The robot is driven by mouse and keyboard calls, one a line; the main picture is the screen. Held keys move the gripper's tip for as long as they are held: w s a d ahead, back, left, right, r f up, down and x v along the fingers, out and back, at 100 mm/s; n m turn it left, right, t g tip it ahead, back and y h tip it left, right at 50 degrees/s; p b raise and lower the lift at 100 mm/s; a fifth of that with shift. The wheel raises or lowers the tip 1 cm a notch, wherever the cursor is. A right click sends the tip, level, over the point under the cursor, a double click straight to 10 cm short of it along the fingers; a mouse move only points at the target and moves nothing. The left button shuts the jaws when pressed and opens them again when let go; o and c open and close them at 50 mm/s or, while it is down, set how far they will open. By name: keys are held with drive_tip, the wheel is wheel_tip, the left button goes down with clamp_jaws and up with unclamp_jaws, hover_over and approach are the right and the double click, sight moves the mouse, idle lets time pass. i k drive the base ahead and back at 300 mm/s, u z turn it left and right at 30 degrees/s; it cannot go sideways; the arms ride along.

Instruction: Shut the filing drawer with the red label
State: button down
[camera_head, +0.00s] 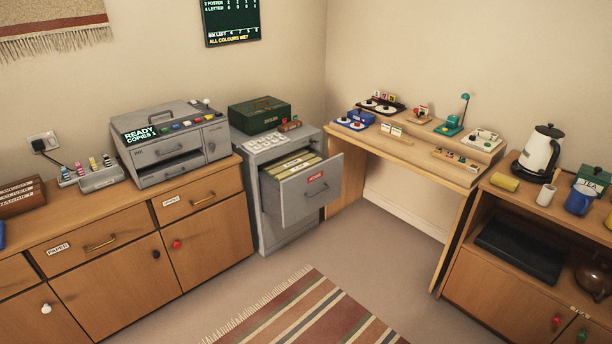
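The filing drawer with the red label (299,193) is the top drawer of the grey filing cabinet (273,232) in the corner. It stands pulled well out, and yellowish folders (300,164) show inside it. The red label (315,177) is on the upper part of its grey front, with a dark handle (316,191) below. The lower part of the cabinet is partly hidden under the open drawer. My gripper is not in view.
A wooden sideboard (206,239) with a grey copier (180,142) stands left of the cabinet. A wooden desk (437,167) stands close to the drawer's right. A striped rug (310,313) lies on the open floor in front. A low cabinet (485,278) stands at the right.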

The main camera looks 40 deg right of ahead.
sight(295, 186)
drive_tip(key=z, duration=0.1)
drive_tip(key=i, duration=0.95)
drive_tip(key=u, duration=0.05)
